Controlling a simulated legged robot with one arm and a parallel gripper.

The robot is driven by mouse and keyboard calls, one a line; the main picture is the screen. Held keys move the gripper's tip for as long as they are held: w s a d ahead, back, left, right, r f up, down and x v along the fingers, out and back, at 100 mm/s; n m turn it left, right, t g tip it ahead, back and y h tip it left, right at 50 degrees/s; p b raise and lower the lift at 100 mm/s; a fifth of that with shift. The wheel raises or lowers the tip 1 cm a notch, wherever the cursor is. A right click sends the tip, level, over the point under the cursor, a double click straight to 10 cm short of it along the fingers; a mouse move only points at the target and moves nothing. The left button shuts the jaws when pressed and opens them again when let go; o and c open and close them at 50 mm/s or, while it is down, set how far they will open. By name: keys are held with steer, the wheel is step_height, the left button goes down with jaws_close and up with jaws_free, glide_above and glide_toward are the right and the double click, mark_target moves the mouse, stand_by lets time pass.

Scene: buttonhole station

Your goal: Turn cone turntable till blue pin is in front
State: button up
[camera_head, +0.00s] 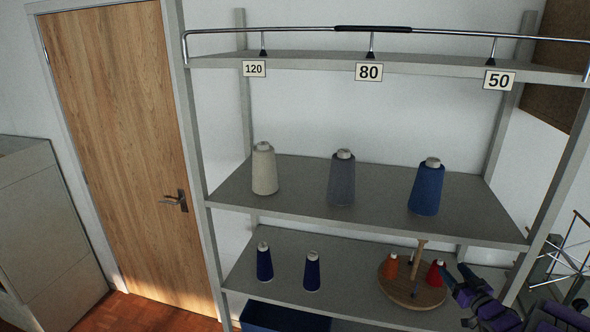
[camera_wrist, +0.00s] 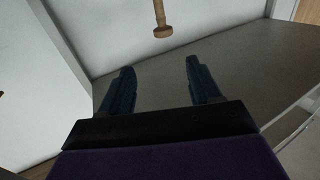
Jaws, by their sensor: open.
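The round wooden turntable (camera_head: 396,290) sits on the lower shelf at the right, with an upright wooden post (camera_head: 420,252). An orange cone (camera_head: 391,266) stands at its left and a red cone (camera_head: 435,273) at its right. Small dark marks show near the post and front, but I cannot tell which is the blue pin. My gripper (camera_head: 461,276) is at the turntable's right, close to the red cone; contact cannot be told. In the wrist view my gripper (camera_wrist: 158,68) is open and empty, with a wooden peg with a wide end (camera_wrist: 162,30) beyond its fingertips.
Two navy cones (camera_head: 264,262) (camera_head: 312,271) stand left on the lower shelf. The middle shelf (camera_head: 300,195) above holds cream, grey and blue cones. A blue bin (camera_head: 280,318) is below. A wire stand (camera_head: 570,255) is at right. Shelf between navy cones and turntable is clear.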

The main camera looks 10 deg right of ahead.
steer(key=w+a+r+m+g+h+b, duration=0.1)
steer(key=w+a+r+g+h+b, duration=0.15)
steer(key=a+g, duration=0.2)
steer(key=w+a+r+g+h+b, duration=0.2)
steer(key=a+r+g+b, duration=0.1)
steer(key=a, duration=0.3)
steer(key=s+a+m+g+b, duration=0.1)
steer(key=s+a+g, duration=0.2)
steer(key=s+a, duration=0.35)
steer(key=s+a+f+n+g+y+b, duration=0.1)
steer(key=s+a+g+b, duration=0.1)
steer(key=s+a, duration=0.9)
steer(key=s+a+f+g+y+b, duration=0.2)
steer(key=s+a+g, duration=0.2)
steer(key=s+a, duration=0.7)
steer(key=s+a+f+n+g+y+b, duration=0.1)
steer(key=s+a+g+y+b, duration=0.1)
steer(key=s+a, duration=0.9)
steer(key=shift+s+a+f+n+g, duration=0.3)
steer(key=shift+s+f+g, duration=0.15)
steer(key=shift+g, duration=0.2)
steer(key=shift+y, duration=0.25)
steer(key=shift+c, duration=0.2)
